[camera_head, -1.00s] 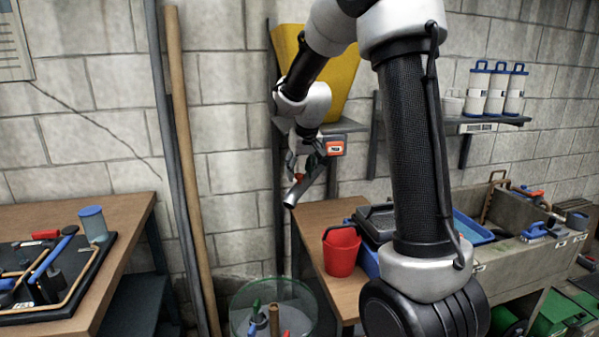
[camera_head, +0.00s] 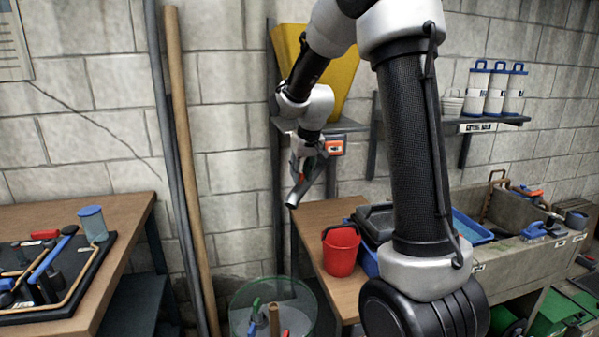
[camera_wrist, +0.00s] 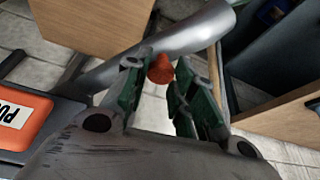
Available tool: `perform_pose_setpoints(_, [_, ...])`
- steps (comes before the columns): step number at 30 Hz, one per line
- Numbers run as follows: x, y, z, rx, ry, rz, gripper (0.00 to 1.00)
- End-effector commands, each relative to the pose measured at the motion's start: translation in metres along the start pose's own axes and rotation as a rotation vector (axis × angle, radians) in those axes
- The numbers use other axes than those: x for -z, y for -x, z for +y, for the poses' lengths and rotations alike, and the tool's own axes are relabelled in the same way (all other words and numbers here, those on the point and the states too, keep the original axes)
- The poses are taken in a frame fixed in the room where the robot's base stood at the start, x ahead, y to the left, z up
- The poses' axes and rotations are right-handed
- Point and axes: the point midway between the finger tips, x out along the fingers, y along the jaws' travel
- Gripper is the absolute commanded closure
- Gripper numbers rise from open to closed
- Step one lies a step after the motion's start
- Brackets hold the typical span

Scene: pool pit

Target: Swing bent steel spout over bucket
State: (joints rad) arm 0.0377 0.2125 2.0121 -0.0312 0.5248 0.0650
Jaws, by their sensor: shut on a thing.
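The bent steel spout (camera_head: 308,187) sticks out below the wall shelf, its open end pointing down and left. In the wrist view it is a grey tube (camera_wrist: 195,35) crossing the top. A small orange-red knob (camera_wrist: 160,68) sits on the near side of the spout. My gripper (camera_wrist: 155,84) has its green-padded fingers closed around this knob. In the head view my gripper (camera_head: 302,166) is at the spout, partly hidden by my wrist. The red bucket (camera_head: 341,252) stands upright on the wooden bench, below and to the right of the spout's open end.
An orange-fronted box (camera_head: 335,147) is close to my gripper, below the shelf (camera_head: 345,126) with a yellow container (camera_head: 340,75). A clear bin (camera_head: 240,310) stands left of the bench (camera_head: 330,212). Poles (camera_head: 178,120) lean on the wall at left.

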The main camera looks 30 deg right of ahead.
Motion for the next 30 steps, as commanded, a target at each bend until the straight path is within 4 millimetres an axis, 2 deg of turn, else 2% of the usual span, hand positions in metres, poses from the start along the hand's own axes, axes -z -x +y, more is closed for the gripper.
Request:
perform_pose_setpoints(8, [-0.018,0.008,0.027,0.06,0.141,0.002,1.0])
perform_pose_setpoints(18, [-0.04,0.017,0.073,0.163,0.386,0.002,1.0])
perform_pose_setpoints(30, [-0.048,0.02,0.11,0.24,0.579,0.001,1.0])
